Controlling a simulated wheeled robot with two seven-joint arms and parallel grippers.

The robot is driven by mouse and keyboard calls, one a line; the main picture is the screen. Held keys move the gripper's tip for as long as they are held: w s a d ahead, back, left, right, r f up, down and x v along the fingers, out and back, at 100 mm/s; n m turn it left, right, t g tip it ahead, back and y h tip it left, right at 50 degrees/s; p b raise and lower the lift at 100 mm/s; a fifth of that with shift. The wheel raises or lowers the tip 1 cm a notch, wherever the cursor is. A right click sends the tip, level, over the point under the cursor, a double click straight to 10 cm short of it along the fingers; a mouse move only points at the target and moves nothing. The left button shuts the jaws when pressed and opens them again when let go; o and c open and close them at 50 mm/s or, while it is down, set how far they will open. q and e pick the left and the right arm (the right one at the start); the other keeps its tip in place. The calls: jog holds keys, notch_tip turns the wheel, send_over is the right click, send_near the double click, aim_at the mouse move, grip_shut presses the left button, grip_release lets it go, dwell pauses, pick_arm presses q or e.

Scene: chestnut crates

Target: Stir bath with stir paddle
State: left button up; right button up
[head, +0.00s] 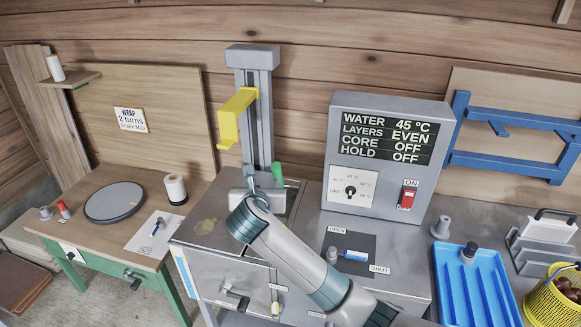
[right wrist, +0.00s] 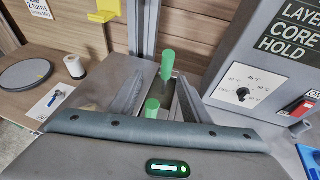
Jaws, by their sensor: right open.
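The stir paddle's green handle (head: 278,172) stands up at the bath (head: 296,197), a metal tank with an open top below the column; its lower part is hidden. My right gripper (head: 251,178) is over the bath, just left of the handle in the head view. In the right wrist view the gripper (right wrist: 160,82) is open, its fingers spread to either side. A green upright handle (right wrist: 167,64) shows between and beyond the fingertips, with a second green piece (right wrist: 152,108) nearer the palm. I cannot tell whether any finger touches them. My left gripper is not in view.
A grey column with a yellow arm (head: 236,117) rises behind the bath. The control box (head: 388,150) stands to the right, reading WATER 45 °C. A blue tray (head: 478,290) and a yellow basket (head: 553,300) are at far right. A wooden table (head: 150,180) is at left.

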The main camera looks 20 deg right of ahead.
aim_at(276, 175)
jog(key=shift+s+d+f+h, duration=0.4)
jog(key=shift+s+d+f, duration=0.05)
jog(key=shift+s, duration=0.1)
jog(key=shift+w+d, duration=0.1)
jog(key=shift+w, duration=0.05)
jog(key=p+x, duration=0.1)
jog(key=x, duration=0.6)
jog(key=p+x, duration=0.2)
jog(key=x, duration=0.6)
jog(key=shift+f, duration=0.2)
jog(key=shift+x, duration=0.95)
jog(key=shift+f, duration=0.1)
